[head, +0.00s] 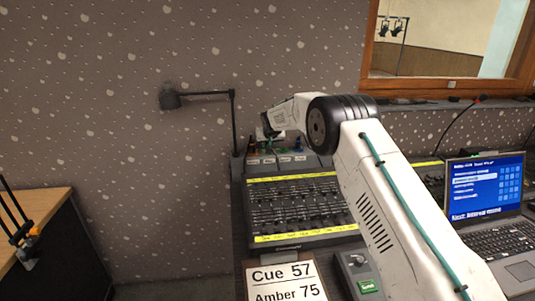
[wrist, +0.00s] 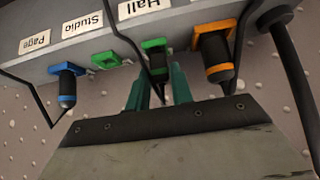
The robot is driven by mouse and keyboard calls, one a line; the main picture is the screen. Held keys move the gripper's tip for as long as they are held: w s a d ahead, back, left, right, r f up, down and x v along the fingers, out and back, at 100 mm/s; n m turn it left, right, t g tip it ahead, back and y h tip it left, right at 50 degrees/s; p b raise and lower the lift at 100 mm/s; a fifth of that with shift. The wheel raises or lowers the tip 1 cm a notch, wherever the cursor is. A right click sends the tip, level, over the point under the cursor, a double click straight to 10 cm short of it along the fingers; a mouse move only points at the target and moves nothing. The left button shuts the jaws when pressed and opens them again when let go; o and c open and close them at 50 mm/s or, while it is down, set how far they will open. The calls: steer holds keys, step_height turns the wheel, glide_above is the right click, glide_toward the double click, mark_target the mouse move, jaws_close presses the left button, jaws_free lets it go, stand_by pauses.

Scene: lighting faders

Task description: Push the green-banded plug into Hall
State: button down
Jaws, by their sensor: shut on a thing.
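In the wrist view my gripper (wrist: 158,88) has its two teal fingers either side of the dark body of the green-banded plug (wrist: 157,67), and is shut on it. The plug stands at the socket in line with the Hall label (wrist: 140,8). In the head view my gripper is small and mostly hidden by my arm, above the back of the fader desk (head: 290,208).
A blue-banded plug (wrist: 67,80) sits in line with the Page label (wrist: 36,41). An orange-banded plug (wrist: 216,52) is close on the right of my fingers. Dark cables hang around them. A lamp (head: 170,97) and a laptop (head: 486,190) flank the desk.

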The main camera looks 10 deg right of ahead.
stand_by(0.3)
steer(key=c, duration=1.1)
jaws_free()
steer(key=shift+c, duration=1.3)
steer(key=v, duration=0.7)
